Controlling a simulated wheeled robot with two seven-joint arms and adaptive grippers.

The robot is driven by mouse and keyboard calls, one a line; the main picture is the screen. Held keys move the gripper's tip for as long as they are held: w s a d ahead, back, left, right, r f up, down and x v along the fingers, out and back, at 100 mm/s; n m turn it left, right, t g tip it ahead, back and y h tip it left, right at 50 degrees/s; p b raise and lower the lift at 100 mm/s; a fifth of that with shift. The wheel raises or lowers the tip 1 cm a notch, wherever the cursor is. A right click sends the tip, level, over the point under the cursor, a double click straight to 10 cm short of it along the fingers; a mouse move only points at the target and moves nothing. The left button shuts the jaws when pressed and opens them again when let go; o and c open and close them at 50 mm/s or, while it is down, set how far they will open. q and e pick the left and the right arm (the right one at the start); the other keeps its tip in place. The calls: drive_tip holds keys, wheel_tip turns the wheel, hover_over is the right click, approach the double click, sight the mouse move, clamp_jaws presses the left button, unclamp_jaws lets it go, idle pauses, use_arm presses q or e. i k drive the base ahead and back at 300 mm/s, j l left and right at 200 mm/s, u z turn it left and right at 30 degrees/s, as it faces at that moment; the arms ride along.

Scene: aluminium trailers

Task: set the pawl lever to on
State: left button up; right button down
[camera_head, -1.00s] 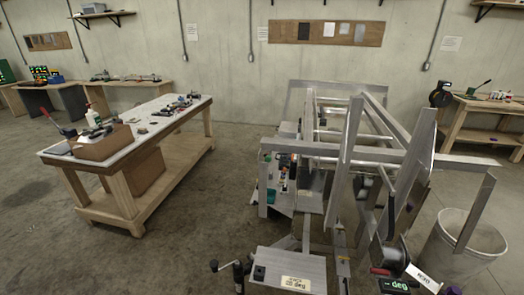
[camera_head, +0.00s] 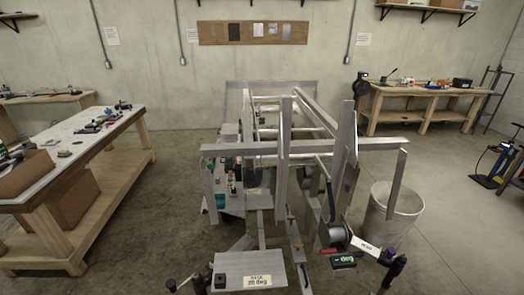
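An aluminium trailer frame (camera_head: 283,150) stands in front of me. At its near right is a winch-like unit (camera_head: 335,234) with a dark round body and a white label plate (camera_head: 366,246). A small red piece (camera_head: 328,251) shows beside it, above a dark box with a green display (camera_head: 343,261).
A bin (camera_head: 407,203) stands right of the frame. A workbench (camera_head: 68,165) is at left, another (camera_head: 425,88) at the back right.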

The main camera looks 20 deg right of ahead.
sight(329, 250)
drive_tip(key=z, duration=1.35)
